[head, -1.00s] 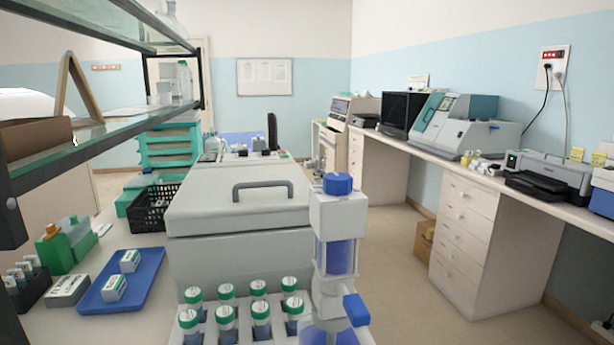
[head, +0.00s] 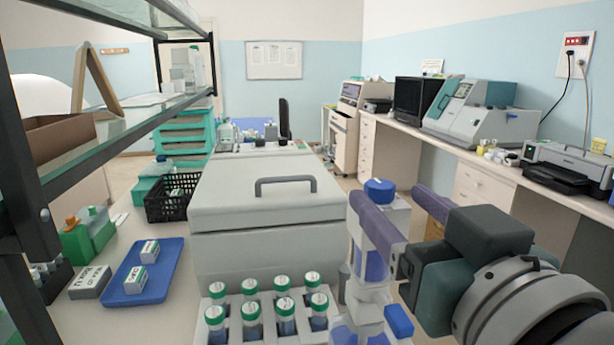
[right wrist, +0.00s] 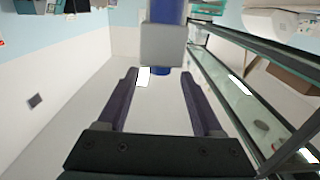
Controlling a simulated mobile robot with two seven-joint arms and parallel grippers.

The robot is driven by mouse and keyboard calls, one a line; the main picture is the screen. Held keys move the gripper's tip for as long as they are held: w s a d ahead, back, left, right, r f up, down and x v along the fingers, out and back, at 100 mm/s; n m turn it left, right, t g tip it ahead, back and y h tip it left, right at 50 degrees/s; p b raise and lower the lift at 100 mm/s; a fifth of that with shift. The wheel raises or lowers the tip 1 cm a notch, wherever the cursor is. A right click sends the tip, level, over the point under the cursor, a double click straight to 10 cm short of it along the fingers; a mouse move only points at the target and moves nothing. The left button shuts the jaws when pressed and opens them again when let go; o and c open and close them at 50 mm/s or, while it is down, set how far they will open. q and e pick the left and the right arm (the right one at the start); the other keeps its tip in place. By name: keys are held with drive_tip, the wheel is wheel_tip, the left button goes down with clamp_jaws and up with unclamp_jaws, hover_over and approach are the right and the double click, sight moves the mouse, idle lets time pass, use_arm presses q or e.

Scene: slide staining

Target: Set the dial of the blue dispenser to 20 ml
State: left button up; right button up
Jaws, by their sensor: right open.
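The blue dispenser (head: 376,264) stands upright at the front of the bench, right of the tube rack. It has a round blue knob (head: 380,188) on top, a pale head, a blue cylinder and a blue spout low on its right. No dial marks are readable. My right gripper (head: 362,208) is at its upper part, and a purple finger hides part of the body. In the right wrist view the fingers (right wrist: 160,78) are open and empty; the dispenser's grey block (right wrist: 164,44) is just beyond the tips. Contact cannot be told. My left gripper is out of view.
The rack (head: 236,322) of green-capped tubes stands just left of the dispenser. A large grey lidded machine (head: 225,220) stands behind. A blue tray (head: 165,267) and a glass shelf (head: 125,120) are at left.

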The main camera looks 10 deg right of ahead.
sight(379, 191)
drive_tip(key=shift+w, duration=1.45)
drive_tip(key=shift+c, duration=0.3)
clamp_jaws()
